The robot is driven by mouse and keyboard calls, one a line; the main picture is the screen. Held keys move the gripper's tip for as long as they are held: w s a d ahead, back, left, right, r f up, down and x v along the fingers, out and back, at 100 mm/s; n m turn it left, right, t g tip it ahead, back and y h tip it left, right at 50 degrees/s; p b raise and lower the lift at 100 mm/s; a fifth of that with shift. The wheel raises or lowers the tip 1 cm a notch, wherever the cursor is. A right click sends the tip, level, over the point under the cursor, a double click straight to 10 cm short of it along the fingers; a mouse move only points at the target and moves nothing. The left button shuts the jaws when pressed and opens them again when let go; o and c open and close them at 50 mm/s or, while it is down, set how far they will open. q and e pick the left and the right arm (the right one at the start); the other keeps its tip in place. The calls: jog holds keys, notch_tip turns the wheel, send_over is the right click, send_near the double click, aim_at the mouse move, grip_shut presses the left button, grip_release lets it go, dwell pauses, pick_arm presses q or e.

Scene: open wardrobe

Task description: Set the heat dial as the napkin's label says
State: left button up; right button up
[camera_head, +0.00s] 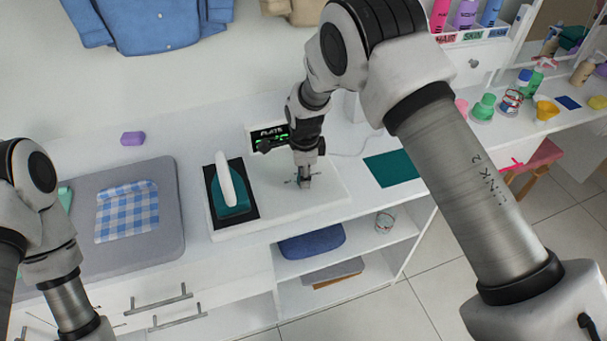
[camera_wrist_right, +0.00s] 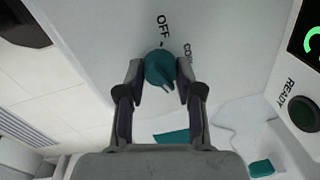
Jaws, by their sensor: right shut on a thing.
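The teal heat dial (camera_wrist_right: 158,68) sits on a white panel in the right wrist view, with "OFF" printed above it and the start of another word, "CO", beside it. A pale pointer line on the dial points to the lower right in that view. My right gripper (camera_head: 304,182) is shut on the dial, one finger on each side. In the head view the gripper hides most of the dial. The blue-and-white checked napkin (camera_head: 127,211) lies flat on the grey mat (camera_head: 170,240); I cannot read a label on it. My left gripper is out of view.
A teal iron (camera_head: 232,200) stands on the black plate of the white station (camera_head: 335,190), left of my right gripper. A display (camera_head: 268,134) reads "PLATE". A dark green "READY" light (camera_wrist_right: 303,113) is near the dial. A purple block (camera_head: 133,138) lies behind the mat.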

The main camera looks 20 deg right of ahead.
jog(key=shift+s+f, duration=0.25)
jog(key=o, duration=0.9)
jog(key=shift+c, duration=0.2)
jog(key=o, duration=0.3)
jog(key=shift+d, duration=0.1)
jog(key=shift+w, duration=0.1)
jog(key=shift+d, duration=0.1)
jog(key=shift+r, duration=0.1)
